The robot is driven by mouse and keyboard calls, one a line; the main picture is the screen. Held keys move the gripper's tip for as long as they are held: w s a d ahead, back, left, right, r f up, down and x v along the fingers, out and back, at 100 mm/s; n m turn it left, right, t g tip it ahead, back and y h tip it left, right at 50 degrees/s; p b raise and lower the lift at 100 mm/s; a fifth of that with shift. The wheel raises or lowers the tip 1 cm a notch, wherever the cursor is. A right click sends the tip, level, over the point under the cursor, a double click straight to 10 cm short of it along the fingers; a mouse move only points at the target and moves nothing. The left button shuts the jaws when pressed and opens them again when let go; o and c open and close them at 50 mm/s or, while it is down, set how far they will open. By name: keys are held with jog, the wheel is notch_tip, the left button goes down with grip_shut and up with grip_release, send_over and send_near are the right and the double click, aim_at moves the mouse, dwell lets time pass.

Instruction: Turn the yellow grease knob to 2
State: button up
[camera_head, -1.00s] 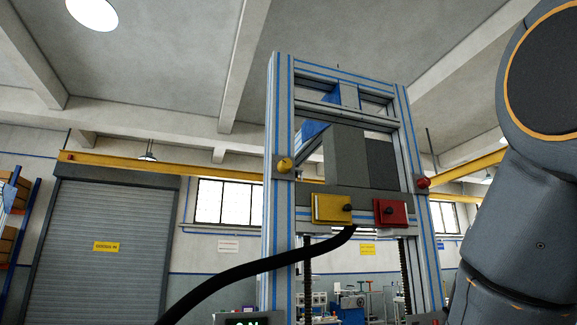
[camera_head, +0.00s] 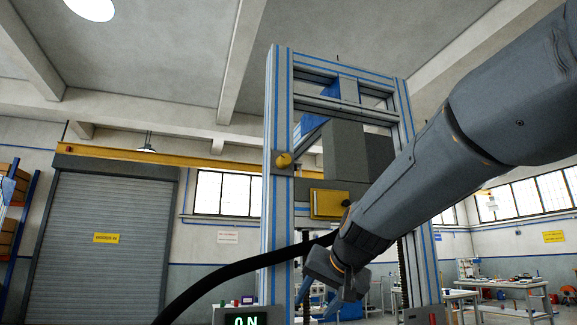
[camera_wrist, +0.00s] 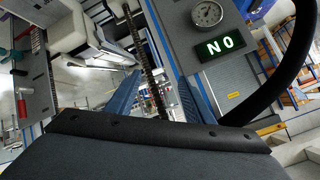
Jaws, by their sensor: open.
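The round yellow knob (camera_head: 283,160) sits on a grey bracket on the left post of the test frame. No scale or number can be read on it in the head view, and I cannot find it in the wrist view. My gripper (camera_head: 328,283) is below and to the right of the knob, in front of the lower frame and apart from the knob. The dark gripper body fills the bottom of the wrist view.
A yellow box (camera_head: 328,203) is on the crossbeam.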

notch_tip(320, 180, up, 18)
jog(key=w+a+f+t+y, duration=0.1)
jog(key=a+t, duration=0.1)
jog(key=t, duration=0.1)
jog(key=m+t+y+p, duration=0.1)
jog(key=t+y, duration=0.1)
jog(key=t, duration=0.1)
send_near(286, 159)
jog(key=p+x, duration=0.2)
jog(key=x, duration=0.6)
jog(key=shift+w+p, duration=0.3)
jog(key=shift+p, duration=0.05)
jog(key=c, duration=1)
